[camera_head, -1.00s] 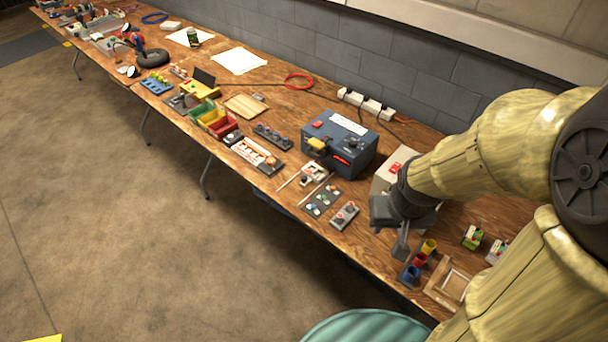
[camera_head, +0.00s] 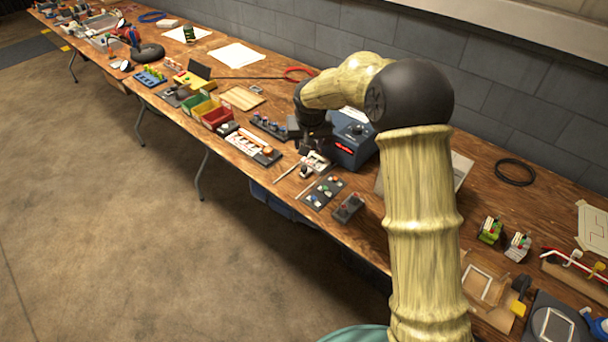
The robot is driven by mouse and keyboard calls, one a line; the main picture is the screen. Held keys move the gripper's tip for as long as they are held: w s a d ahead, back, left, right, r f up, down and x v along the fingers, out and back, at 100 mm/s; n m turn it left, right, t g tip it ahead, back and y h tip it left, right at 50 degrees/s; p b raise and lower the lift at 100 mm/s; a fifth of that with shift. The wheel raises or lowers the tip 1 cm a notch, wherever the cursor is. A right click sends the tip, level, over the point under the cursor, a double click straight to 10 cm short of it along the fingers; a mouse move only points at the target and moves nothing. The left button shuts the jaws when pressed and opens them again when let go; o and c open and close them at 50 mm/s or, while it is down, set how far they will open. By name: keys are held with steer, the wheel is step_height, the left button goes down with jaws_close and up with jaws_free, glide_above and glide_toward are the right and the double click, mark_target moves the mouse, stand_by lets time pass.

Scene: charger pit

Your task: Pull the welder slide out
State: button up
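A blue box (camera_head: 352,152) with a dial and a red-lit strip on its front stands on the workbench; it looks like the welder. In the earlier frame its front also carried a yellow knob or handle, perhaps the slide; my arm now hides that spot. My dark gripper (camera_head: 306,147) points down at the box's left front side and covers part of it. I cannot tell whether it touches the box. The fingers are too small and dark to tell whether they are open or shut.
A small white device (camera_head: 316,162) stands close to my gripper. A dark panel with coloured buttons (camera_head: 324,192) and a two-knob box (camera_head: 348,207) sit near the front edge. A white-and-orange panel (camera_head: 252,146) and red and green bins (camera_head: 214,117) lie left. My arm hides some bench.

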mark_target(304, 168)
steer(key=shift+w+a+f, duration=0.15)
steer(key=shift+w+a, duration=0.25)
steer(key=p+x, duration=0.1)
steer(key=x, duration=1.6)
steer(key=shift+w+f, duration=0.1)
steer(key=shift+f, duration=0.1)
jaws_close()
